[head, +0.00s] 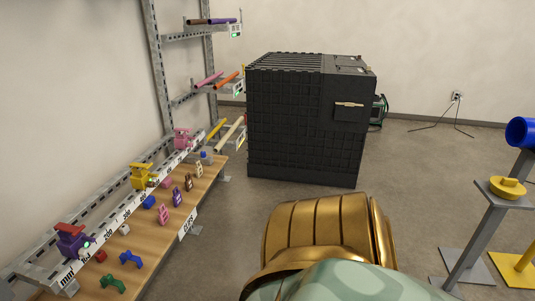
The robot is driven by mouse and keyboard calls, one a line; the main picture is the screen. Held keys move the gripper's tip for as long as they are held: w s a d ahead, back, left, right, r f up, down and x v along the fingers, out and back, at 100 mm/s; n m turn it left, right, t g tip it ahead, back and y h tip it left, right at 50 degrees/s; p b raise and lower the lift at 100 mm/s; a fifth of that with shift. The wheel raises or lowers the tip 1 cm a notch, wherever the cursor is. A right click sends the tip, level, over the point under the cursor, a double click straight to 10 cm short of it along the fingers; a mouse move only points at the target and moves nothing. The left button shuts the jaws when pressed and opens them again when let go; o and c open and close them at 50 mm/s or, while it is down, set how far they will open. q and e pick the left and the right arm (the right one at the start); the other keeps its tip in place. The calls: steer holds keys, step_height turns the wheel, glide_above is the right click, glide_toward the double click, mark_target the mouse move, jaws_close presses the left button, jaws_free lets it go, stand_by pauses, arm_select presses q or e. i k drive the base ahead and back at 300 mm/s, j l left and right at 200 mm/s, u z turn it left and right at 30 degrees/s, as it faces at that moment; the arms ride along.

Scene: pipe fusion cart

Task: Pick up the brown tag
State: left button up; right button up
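A small dark brown tag (188,183) is on the wooden shelf at the left. It sits in a slanting row of similar tags, between a purple tag (177,197) and a beige tag (199,169). A pink tag (163,214) is at the near end of that row. Nothing covers the brown tag, but it is small and its detail is hard to make out. Neither of my grippers is in view.
The wooden shelf (138,276) also holds blue, red and green pieces. A rail above it carries purple, yellow (142,177) and pink clamp-like tools. A black crate (300,125) stands behind. Grey and yellow stands are at the right. Open floor (420,185) lies between.

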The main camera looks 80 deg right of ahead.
mark_target(188, 182)
steer(key=z, duration=1.85)
steer(key=i+l+u, duration=0.1)
steer(key=i+l, duration=0.15)
